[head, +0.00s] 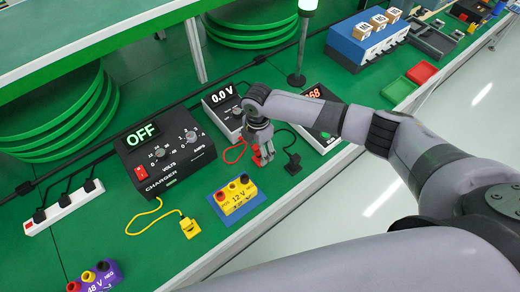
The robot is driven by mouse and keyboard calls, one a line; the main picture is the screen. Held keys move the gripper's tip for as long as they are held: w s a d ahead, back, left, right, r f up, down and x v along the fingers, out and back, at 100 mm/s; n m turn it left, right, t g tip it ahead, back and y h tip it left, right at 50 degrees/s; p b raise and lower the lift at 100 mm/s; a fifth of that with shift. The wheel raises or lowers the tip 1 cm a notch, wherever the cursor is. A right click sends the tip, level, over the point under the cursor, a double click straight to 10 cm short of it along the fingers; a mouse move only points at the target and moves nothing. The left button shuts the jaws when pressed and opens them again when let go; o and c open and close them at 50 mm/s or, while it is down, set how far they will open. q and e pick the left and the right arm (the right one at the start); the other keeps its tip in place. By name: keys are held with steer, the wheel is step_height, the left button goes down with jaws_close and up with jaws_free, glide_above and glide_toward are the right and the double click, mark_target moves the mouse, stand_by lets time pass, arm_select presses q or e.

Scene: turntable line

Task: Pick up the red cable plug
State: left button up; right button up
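The red cable plug (257,161) lies by the 0.0 V meter (222,107), with its red lead looping to the left. My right gripper (265,151) points down right at this plug. Its fingers overlap the plug and hide part of it. I cannot tell whether they are closed on it or only around it. The plug appears at or very near the green surface. My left gripper is not in view.
A black plug (292,163) lies just right of the gripper. The black charger (163,145), yellow plug (189,228) and yellow 12 V block (236,197) are to the left. A lamp post (300,50) stands behind. My arm spans the right side.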

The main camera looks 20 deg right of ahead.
steer(key=shift+s+f, duration=0.1)
steer(key=shift+f, duration=0.05)
steer(key=shift+s+d+f, duration=0.1)
steer(key=c, duration=1)
